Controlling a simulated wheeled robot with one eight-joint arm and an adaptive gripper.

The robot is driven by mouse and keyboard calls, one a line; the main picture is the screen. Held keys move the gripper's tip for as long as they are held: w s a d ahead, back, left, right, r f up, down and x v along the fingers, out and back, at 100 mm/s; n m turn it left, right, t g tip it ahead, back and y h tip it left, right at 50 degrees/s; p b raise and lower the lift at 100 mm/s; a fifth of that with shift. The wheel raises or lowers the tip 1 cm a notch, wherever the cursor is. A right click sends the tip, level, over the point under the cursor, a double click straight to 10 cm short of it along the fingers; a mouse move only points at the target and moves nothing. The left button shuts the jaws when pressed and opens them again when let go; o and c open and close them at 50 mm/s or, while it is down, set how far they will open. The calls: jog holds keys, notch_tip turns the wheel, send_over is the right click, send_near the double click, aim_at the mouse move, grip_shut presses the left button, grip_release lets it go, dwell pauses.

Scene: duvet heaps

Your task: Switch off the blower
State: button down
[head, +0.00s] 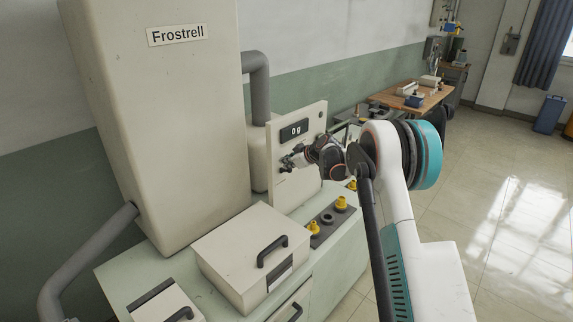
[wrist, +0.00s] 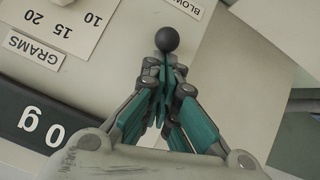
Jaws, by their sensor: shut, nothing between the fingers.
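The pale control panel (head: 312,117) stands upright on the machine bench. In the wrist view, upside down, part of a label reading "BLOW" (wrist: 184,6) shows on the panel. Beside it is a black ball knob (wrist: 167,39), seemingly the blower's lever end. My gripper (wrist: 166,62) is shut and empty, its teal fingers together right at the ball. I cannot tell whether they touch it. The lever's stem and its position are hidden.
The display (head: 294,130) reads 0 g. A dial labelled GRAMS (wrist: 35,49) is close beside my gripper. The tall Frostrell cabinet (head: 160,120) stands left. A lidded box (head: 243,245) and yellow knobs (head: 341,203) are below. The floor at right is open.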

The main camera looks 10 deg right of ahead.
aim_at(292, 171)
jog(key=shift+s+d+f+t+y+b, duration=0.25)
jog(key=shift+t+b, duration=0.35)
jog(key=shift+b, duration=0.35)
jog(key=f+t+b, duration=0.1)
jog(key=b, duration=0.1)
jog(key=s+t+y+b, duration=0.1)
jog(key=b, duration=0.1)
jog(key=d+f+t+y+b, duration=0.1)
jog(key=b, duration=0.2)
jog(key=shift+s+f+t, duration=0.25)
jog(key=shift+f+t, duration=0.05)
jog(key=shift+f, duration=0.05)
jog(key=shift+s+d+f+b, duration=0.15)
jog(key=shift+s+f+b, duration=0.05)
jog(key=shift+f+b, duration=0.4)
jog(key=shift+s+d+f+b, duration=0.15)
jog(key=shift+f+b, duration=0.25)
jog(key=shift+b, duration=0.3)
jog(key=shift+f, duration=0.1)
jog(key=shift+s, duration=0.1)
